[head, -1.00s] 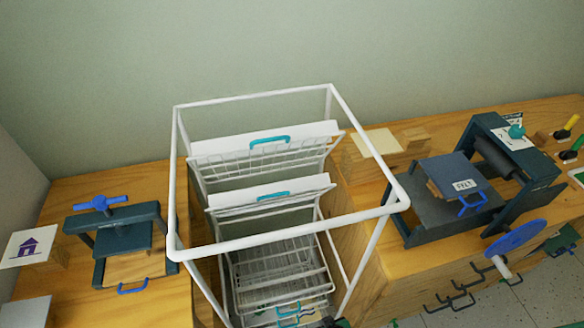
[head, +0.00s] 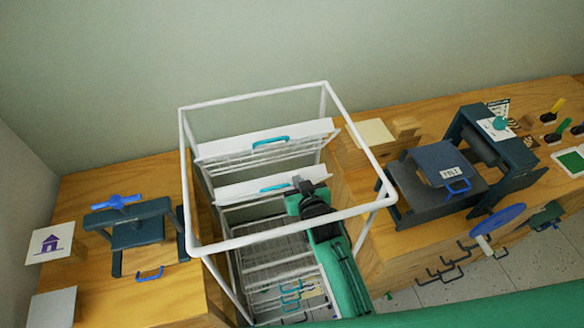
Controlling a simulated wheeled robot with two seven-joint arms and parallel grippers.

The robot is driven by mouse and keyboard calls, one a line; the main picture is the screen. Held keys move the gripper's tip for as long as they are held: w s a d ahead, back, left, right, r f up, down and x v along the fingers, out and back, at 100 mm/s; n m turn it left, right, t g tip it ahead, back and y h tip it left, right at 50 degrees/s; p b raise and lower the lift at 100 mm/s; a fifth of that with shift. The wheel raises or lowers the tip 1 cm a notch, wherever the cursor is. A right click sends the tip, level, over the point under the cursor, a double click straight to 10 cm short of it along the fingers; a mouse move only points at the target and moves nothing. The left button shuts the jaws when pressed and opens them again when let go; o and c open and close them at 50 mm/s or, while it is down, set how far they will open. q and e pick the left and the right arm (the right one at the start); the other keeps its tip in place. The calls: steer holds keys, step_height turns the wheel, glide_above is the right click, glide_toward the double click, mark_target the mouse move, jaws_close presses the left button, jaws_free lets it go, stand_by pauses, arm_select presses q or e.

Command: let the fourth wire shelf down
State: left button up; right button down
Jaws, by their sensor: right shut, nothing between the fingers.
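A white wire drying rack (head: 290,236) stands between two wooden counters. Two of its wire shelves are tilted up: an upper one (head: 245,143) with a teal handle (head: 270,142) and a lower one (head: 240,191) with a teal handle (head: 273,187). Below them several shelves (head: 268,256) lie lowered, with teal handles (head: 291,292) at their front. My right gripper (head: 302,185) is shut and empty, inside the rack's frame by the right end of the lower raised shelf. I cannot tell whether it touches that shelf. My left gripper is out of view.
The rack's white top rail (head: 290,238) and posts surround my right arm. A blue-handled press (head: 128,225) stands on the left counter. A roller press (head: 445,180) with a blue wheel (head: 497,220) stands on the right counter, above several dark hooks (head: 440,275).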

mark_target(293, 173)
steer(key=p+x, duration=0.1)
steer(key=x, duration=0.4)
steer(key=shift+p+x, duration=0.35)
steer(key=shift+x, duration=0.6)
steer(key=shift+f, duration=0.15)
